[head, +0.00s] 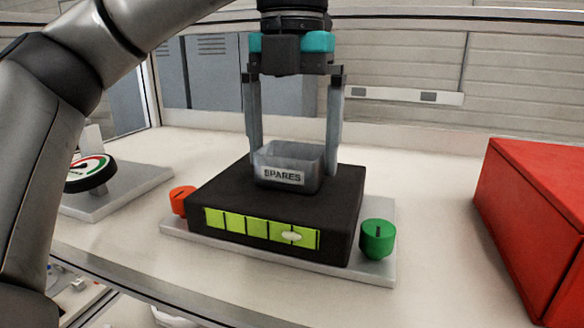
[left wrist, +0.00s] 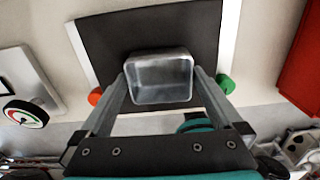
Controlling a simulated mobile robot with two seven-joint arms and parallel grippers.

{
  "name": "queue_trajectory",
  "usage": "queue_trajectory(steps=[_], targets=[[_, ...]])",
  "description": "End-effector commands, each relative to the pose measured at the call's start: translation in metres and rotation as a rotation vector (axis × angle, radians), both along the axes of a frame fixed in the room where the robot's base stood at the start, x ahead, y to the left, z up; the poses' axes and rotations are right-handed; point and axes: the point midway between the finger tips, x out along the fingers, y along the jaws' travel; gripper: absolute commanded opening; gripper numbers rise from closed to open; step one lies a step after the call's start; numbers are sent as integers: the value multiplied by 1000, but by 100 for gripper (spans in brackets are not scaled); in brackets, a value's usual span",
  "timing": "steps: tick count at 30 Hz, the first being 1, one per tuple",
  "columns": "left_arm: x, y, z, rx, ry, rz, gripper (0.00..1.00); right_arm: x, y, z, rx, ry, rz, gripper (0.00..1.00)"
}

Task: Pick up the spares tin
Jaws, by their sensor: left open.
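The spares tin (head: 283,177) is a small open grey metal box with a white SPARES label on its front. It sits upright on top of a black block (head: 225,190) and looks empty in the left wrist view (left wrist: 161,79). My left gripper (head: 292,165) points down from above, open, with one finger on each side of the tin. In the left wrist view its fingertips (left wrist: 160,75) flank the tin's left and right sides. Whether the fingers touch the tin is hard to tell. My right gripper is not in view.
The block stands on a grey plate (head: 380,272) with an orange knob (head: 181,200), a green knob (head: 377,239) and a lime strip (head: 262,228). A red box (head: 535,215) stands at the right. A dial gauge (head: 90,174) on a plate stands at the left.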

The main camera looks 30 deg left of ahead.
Motion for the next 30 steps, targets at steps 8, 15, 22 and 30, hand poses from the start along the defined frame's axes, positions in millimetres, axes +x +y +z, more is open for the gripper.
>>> queue_trajectory(steps=[8, 15, 22, 30], targets=[[0, 0, -6, 0, -2, 0, 100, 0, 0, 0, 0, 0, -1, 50], [0, 0, -5, 0, -2, 1, 86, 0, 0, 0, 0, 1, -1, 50], [0, 0, -5, 0, -2, 1, 61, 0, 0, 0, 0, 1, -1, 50], [0, 0, -5, 0, -2, 0, 37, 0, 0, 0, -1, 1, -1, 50]])
